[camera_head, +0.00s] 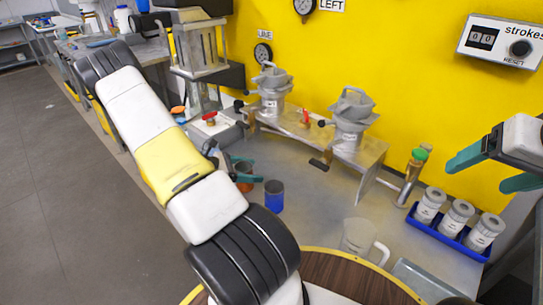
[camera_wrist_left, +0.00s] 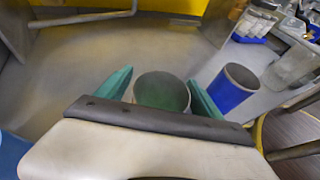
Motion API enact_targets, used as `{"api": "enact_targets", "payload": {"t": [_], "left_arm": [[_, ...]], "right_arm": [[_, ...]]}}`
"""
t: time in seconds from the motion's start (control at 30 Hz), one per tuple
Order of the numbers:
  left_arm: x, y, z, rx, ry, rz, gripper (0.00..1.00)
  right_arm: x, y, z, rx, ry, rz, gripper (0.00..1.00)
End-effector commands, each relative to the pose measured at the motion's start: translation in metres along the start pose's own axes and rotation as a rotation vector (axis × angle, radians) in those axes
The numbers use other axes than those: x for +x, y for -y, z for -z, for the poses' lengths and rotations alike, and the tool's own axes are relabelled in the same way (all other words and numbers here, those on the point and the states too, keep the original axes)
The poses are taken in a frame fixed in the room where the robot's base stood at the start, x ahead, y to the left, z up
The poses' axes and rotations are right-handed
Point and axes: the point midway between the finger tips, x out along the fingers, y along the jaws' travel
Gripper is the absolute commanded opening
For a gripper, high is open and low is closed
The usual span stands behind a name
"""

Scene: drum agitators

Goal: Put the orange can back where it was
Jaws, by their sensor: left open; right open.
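The orange can (camera_head: 244,184) stands on the grey worktop, partly hidden by my left gripper (camera_head: 240,168). The gripper's teal fingers are open at the can. In the left wrist view a round can (camera_wrist_left: 162,92) sits between the two open fingers, its dark greenish inside showing; its outer colour is hidden there. I cannot tell whether the fingers touch it. A blue can (camera_head: 273,196) stands just right of it, also in the left wrist view (camera_wrist_left: 232,90). My right gripper (camera_head: 492,168) is open and empty at the far right, above the blue tray.
A blue tray (camera_head: 448,238) with three grey-white canisters lies at the right. A clear jug (camera_head: 357,238) stands near the front, by a round wooden top (camera_head: 336,281). A metal stand (camera_head: 372,153) with two drum units is behind. Worktop between is clear.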

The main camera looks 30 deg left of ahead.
Motion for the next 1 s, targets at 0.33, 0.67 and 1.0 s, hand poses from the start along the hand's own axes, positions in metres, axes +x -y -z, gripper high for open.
{"api": "enact_targets", "payload": {"t": [0.33,0.67,1.0], "left_arm": [[-0.022,-0.001,-0.002,0.002,-0.002,-0.004,0.76],[-0.092,-0.001,-0.002,0.0,-0.002,-0.003,0.76],[-0.121,0.0,-0.003,0.001,-0.001,0.001,0.76]], "right_arm": [[0.0,0.0,0.0,0.0,0.0,0.0,0.76],[0.0,0.0,0.0,0.0,0.0,0.0,0.76],[0.0,0.0,0.0,0.0,0.0,0.0,0.76]]}}
